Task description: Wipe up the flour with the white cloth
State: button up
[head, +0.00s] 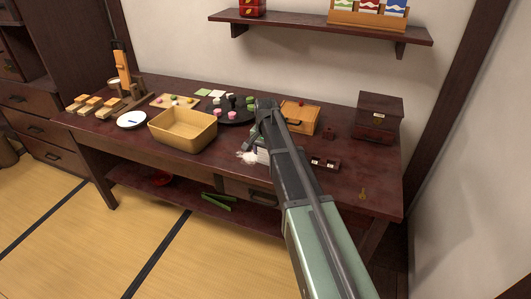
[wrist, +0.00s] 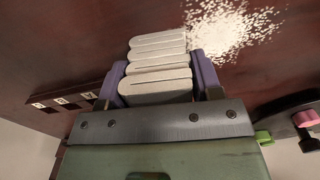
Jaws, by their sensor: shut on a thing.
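The flour (wrist: 229,29) is a scattered white patch on the dark red table, at the top right of the wrist view. In the head view the flour (head: 246,157) shows just left of my gripper (head: 260,148). The white cloth (wrist: 157,64) is folded in several layers between the two purple fingers of my gripper (wrist: 160,80), which is shut on it. Its far end lies close beside the flour's edge; I cannot tell if they touch. In the head view only a sliver of the cloth (head: 263,156) shows, the rest hidden by my arm.
A tan tub (head: 183,141) stands left of the flour. A round black tray (head: 236,117) with pink pieces lies behind. Small dark blocks (head: 325,164) and a gold key-like item (head: 362,194) lie to the right. A dark box (head: 378,117) stands at the back right.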

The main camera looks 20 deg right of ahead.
jog(key=shift+w+a, duration=1.95)
jog(key=shift+a, duration=0.3)
jog(key=shift+w+a, duration=1.95)
jog(key=shift+a, duration=0.3)
jog(key=shift+w+d, duration=0.6)
jog(key=shift+w, duration=0.1)
jog(key=shift+s+d+f, duration=0.1)
jog(key=shift+s+d, duration=1.9)
jog(key=shift+d, duration=0.3)
jog(key=shift+s+d, duration=2)
jog(key=shift+d, duration=0.25)
notch_tip(320, 180, up, 6)
jog(key=p, duration=0.6)
notch_tip(320, 180, up, 3)
jog(key=p, duration=0.3)
